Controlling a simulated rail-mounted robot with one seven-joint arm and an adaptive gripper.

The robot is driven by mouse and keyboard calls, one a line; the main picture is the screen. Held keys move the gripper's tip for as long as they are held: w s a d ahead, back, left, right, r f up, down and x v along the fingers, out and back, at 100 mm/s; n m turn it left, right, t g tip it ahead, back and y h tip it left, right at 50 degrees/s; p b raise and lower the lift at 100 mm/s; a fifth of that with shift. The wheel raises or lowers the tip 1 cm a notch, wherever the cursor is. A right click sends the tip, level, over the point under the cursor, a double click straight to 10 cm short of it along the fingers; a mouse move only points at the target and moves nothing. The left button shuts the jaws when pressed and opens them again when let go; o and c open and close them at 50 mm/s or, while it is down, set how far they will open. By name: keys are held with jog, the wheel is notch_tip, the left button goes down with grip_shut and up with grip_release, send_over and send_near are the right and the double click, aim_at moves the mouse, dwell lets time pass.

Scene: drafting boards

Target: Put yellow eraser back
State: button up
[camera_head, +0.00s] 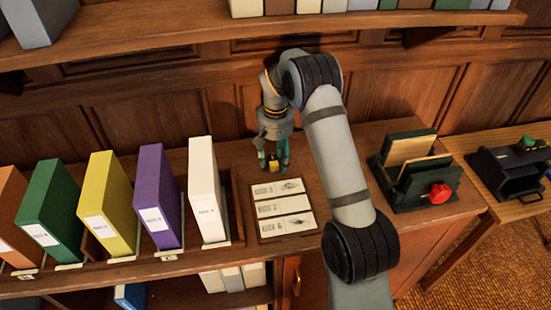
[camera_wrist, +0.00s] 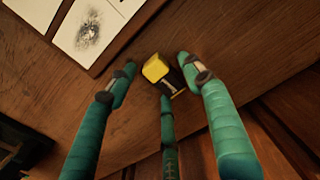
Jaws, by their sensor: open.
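The yellow eraser (camera_wrist: 158,70) has a dark sleeve with a pale mark and sits on the wooden surface. In the head view the yellow eraser (camera_head: 273,166) shows just below my gripper, near the back of the desk. My gripper (camera_wrist: 160,85) is open, with its green fingers spread around the eraser; I see no clear contact. In the head view my gripper (camera_head: 272,158) points down over it, and its fingers partly hide the eraser.
A board with several printed cards (camera_head: 283,208) lies in front of the eraser. Coloured binders, the white one (camera_head: 207,190) nearest, stand in a rack to the left. A dark green holder with a red knob (camera_head: 415,172) stands to the right. The wooden wall is close behind.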

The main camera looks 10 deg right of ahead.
aim_at(275, 159)
jog(key=shift+w+r, duration=0.1)
jog(key=shift+r, duration=2.85)
